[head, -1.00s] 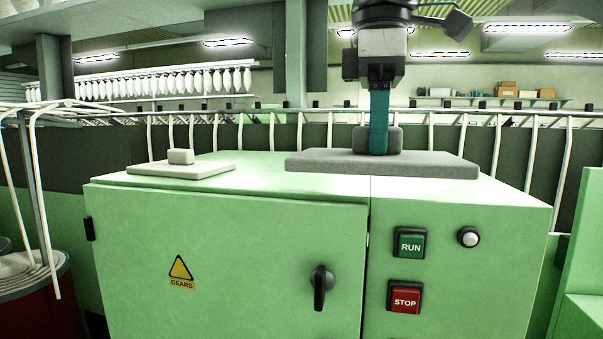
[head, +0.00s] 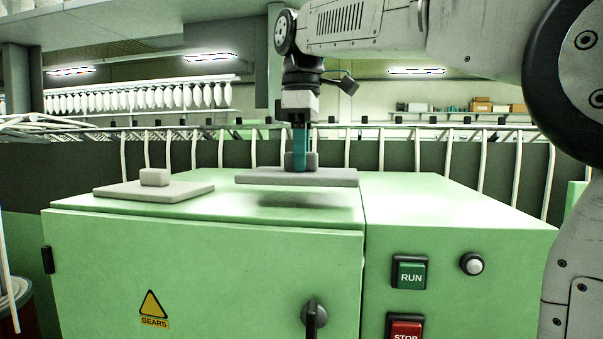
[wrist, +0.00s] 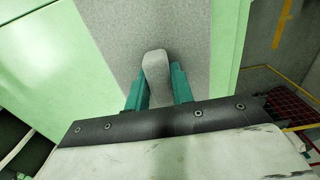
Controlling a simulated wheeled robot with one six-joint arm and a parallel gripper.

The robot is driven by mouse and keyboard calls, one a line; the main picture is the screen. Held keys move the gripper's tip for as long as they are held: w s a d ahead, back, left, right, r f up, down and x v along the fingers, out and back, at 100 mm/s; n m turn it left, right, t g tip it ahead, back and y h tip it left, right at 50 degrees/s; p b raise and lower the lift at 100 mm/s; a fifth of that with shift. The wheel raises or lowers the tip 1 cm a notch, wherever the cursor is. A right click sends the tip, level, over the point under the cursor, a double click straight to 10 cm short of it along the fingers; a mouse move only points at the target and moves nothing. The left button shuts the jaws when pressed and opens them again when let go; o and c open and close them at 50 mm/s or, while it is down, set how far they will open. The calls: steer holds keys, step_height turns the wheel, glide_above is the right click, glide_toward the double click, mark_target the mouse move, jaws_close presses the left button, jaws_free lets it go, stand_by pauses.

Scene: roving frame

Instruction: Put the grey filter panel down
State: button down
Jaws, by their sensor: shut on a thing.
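The grey filter panel (head: 251,179) is a flat slab with a block handle on top. My gripper (head: 299,163) points down and its teal fingers are shut on that handle. The panel is level above the green cabinet top (head: 410,192), with a soft shadow below it and a gap to the surface. In the wrist view, the fingers (wrist: 158,92) stand on both sides of the pale grey handle (wrist: 156,68), and the panel (wrist: 185,25) stretches away beyond it. The panel's near part is hidden there by my gripper.
A paler panel with a block handle (head: 115,192) lies on the cabinet top at the left. The top is clear to the right of the held panel. A rail with white curved bars (head: 348,155) runs behind. The cabinet front has a black knob (head: 314,316) and RUN button (head: 411,273).

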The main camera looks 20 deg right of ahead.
mark_target(302, 174)
steer(key=shift+f, duration=1.6)
steer(key=c, duration=1.2)
jaws_free()
steer(key=shift+f, duration=0.15)
steer(key=shift+r, duration=3.95)
